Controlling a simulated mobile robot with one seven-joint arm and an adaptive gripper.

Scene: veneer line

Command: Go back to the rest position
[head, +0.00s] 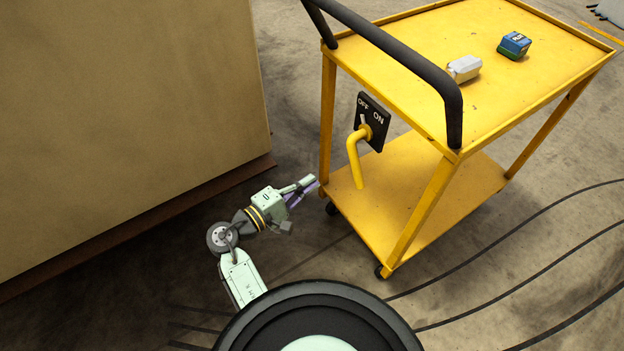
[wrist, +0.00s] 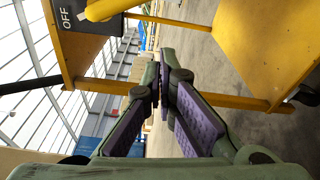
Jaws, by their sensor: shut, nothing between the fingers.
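My gripper (head: 304,188) is at the left side of the yellow cart, low, near the edge of its lower shelf. In the wrist view my gripper (wrist: 160,88) shows its purple-padded fingers closed together with nothing between them. My arm is folded out in front of my base. A yellow lever (head: 355,160) on a black OFF/ON plate (head: 374,120) is fixed to the cart's end. The lever's handle hangs downward, above and right of my gripper and apart from it. Part of the plate (wrist: 72,14) and the yellow lever (wrist: 108,8) also show at the top of the wrist view.
The yellow cart (head: 420,200) has a black push handle (head: 400,55). A white block (head: 464,68) and a blue-green box (head: 514,45) lie on top. A large tan block (head: 130,110) stands left. Dark cables (head: 500,295) cross the floor at right.

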